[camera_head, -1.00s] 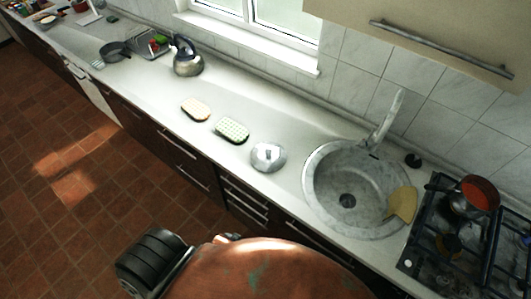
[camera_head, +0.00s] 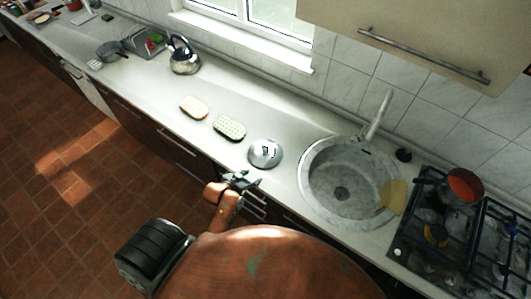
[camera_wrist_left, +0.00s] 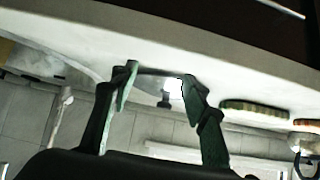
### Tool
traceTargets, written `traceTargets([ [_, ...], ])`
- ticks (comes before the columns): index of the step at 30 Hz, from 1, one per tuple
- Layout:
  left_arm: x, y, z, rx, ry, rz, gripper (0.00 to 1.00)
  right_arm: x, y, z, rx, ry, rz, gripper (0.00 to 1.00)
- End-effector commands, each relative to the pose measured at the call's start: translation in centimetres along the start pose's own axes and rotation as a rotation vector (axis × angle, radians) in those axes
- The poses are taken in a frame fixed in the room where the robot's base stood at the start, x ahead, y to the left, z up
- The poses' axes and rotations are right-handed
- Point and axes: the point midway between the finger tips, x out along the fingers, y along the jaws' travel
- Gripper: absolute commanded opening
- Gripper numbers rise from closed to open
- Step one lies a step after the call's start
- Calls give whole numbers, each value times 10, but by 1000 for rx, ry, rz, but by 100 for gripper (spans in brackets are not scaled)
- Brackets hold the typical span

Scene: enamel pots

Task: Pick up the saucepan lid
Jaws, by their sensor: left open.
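The saucepan lid (camera_head: 265,153), round and shiny metal, lies on the counter left of the sink. In the left wrist view, which is upside down, the lid (camera_wrist_left: 174,88) shows partly between the fingers, with a dark knob. My left gripper (camera_head: 241,181) is open and empty at the counter's front edge, just short of the lid and apart from it. Its two fingers (camera_wrist_left: 160,82) are spread in the left wrist view. My right gripper is out of view.
The sink (camera_head: 322,195) with its faucet (camera_head: 378,115) lies right of the lid. Two sponges (camera_head: 230,127) (camera_head: 194,107) and a kettle (camera_head: 184,62) stand left. A pan with red contents (camera_head: 464,187) is on the hob (camera_head: 425,262). The counter behind the lid is clear.

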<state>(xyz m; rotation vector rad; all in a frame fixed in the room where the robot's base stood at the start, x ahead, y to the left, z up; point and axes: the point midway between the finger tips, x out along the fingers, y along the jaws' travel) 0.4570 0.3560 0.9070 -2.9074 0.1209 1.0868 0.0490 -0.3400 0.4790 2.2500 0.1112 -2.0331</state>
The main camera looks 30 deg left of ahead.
Motion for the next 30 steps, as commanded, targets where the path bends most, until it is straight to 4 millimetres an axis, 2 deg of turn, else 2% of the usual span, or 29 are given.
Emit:
traceTargets([
  [6, 28, -15, -41, -24, 165, -25, 42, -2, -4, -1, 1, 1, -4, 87],
  [12, 44, -31, -70, -51, 292, -66, 42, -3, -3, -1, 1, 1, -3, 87],
  [23, 76, -37, -88, -58, 324, -80, 42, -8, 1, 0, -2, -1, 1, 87],
  [30, 108, -36, -101, -59, 324, -80, 42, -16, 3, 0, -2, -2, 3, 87],
])
